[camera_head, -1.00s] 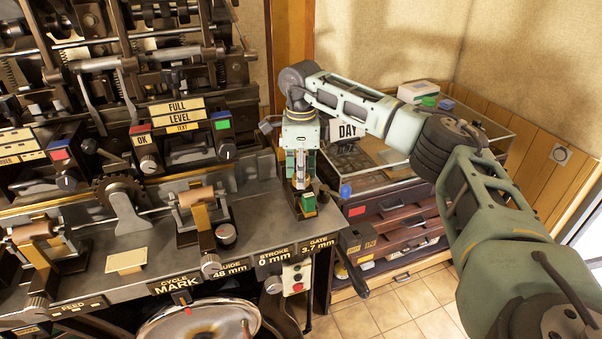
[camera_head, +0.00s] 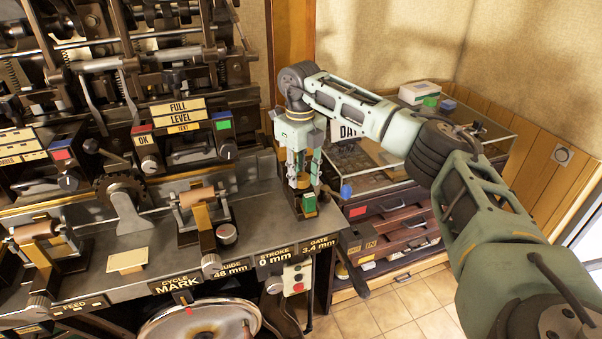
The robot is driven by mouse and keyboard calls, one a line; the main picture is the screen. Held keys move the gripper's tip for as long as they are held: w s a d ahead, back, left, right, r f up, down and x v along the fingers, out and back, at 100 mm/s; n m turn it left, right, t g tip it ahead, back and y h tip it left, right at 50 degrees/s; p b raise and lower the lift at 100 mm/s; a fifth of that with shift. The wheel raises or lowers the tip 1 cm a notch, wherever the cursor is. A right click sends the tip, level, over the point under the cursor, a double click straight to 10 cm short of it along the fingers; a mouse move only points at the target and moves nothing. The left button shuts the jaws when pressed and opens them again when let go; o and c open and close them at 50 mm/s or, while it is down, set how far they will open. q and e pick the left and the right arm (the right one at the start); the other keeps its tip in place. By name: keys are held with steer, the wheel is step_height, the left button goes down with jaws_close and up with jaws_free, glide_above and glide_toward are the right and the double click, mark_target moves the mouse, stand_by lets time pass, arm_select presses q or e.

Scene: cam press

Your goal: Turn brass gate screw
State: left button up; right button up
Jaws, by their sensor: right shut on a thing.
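My right gripper (camera_head: 301,184) comes down from above onto the gate fixture at the right end of the press bench. Its fingers are shut on the brass gate screw (camera_head: 300,182), which is mostly hidden between them. Just below the fingertips is a small green block (camera_head: 309,203) on the dark gate post. The gate label (camera_head: 320,245) on the bench's front edge reads 3.4 mm. My left gripper is not in view.
A brass-coloured roller stand (camera_head: 203,207) stands left of the gate fixture. The dark press with levers and knobs rises behind. A glass-topped drawer cabinet (camera_head: 400,172) stands to the right, under my right arm. A control box with a red button (camera_head: 297,284) hangs below the bench.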

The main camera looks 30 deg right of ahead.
steer(key=shift+s+a+f+m, duration=0.15)
steer(key=shift+a+f+m, duration=0.1)
steer(key=shift+m, duration=0.35)
steer(key=o, duration=1.1)
steer(key=shift+c, duration=0.2)
steer(key=shift+r, duration=0.45)
step_height(320, 180, up, 11)
steer(key=shift+r, duration=0.2)
steer(key=shift+a, duration=0.1)
steer(key=shift+c, duration=0.2)
